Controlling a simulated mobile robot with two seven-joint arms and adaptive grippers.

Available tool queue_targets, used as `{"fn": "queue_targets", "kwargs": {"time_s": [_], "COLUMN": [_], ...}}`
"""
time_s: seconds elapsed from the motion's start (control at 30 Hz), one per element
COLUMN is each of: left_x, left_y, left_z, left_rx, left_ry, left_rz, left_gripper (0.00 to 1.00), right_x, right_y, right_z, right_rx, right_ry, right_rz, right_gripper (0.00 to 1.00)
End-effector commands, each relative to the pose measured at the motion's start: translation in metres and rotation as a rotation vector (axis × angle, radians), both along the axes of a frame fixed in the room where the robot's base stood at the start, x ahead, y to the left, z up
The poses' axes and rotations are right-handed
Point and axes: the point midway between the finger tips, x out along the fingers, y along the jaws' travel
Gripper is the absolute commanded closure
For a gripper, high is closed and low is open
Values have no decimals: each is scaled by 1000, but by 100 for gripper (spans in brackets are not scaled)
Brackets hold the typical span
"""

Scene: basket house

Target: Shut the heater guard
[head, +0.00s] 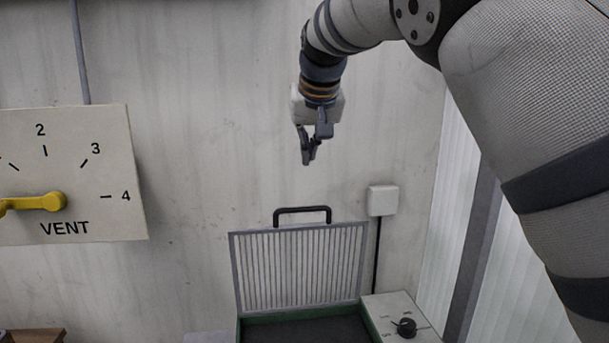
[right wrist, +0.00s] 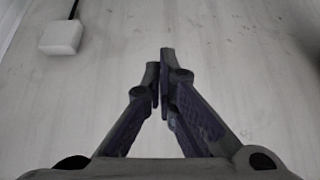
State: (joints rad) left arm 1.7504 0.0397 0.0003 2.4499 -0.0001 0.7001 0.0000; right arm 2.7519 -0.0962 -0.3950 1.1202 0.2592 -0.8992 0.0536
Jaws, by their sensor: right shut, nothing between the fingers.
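The heater guard (head: 300,268) is a pale barred panel in a grey frame. It stands upright, raised at the back of the green-rimmed heater box, so the dark inside of the heater (head: 308,330) shows. A black handle (head: 302,211) sits on the guard's top edge. My right gripper (head: 307,160) hangs above the guard and its handle, apart from them, pointing down. It is shut and empty. In the right wrist view its fingers (right wrist: 160,75) are together against the bare wall. My left gripper is not in view.
A control panel with a black knob (head: 405,327) adjoins the heater's right side. A white wall box (head: 382,200) with a black cable is right of the guard. A vent dial board (head: 72,175) with a yellow pointer hangs at left. The wall between is clear.

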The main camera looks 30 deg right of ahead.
Motion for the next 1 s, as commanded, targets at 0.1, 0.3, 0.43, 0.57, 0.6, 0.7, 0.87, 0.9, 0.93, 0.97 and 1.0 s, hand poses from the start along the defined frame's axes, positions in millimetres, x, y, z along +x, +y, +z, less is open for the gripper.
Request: {"fn": "queue_targets", "kwargs": {"time_s": [0.1,0.3,0.43,0.57,0.6,0.7,0.87,0.9,0.93,0.97,1.0], "left_x": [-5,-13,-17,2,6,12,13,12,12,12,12], "left_y": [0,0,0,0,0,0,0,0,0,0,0], "left_z": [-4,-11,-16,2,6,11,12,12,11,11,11], "left_rx": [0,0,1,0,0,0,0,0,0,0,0], "left_ry": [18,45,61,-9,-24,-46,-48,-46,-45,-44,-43], "left_rz": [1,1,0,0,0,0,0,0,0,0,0], "left_gripper": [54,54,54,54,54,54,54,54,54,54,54], "right_x": [11,36,50,30,25,17,14,14,14,14,14], "right_y": [-4,-13,-19,-12,-10,-7,-5,-5,-5,-5,-5], "right_z": [-23,-62,-84,-73,-73,-79,-88,-90,-90,-91,-91], "right_rx": [1,2,0,0,0,0,0,-1,-1,0,0], "right_ry": [10,13,12,-11,-14,-11,-1,1,2,3,3], "right_rz": [-1,-1,-1,-1,0,0,0,0,0,0,0], "right_gripper": [100,100,100,100,100,100,100,100,100,100,100]}}
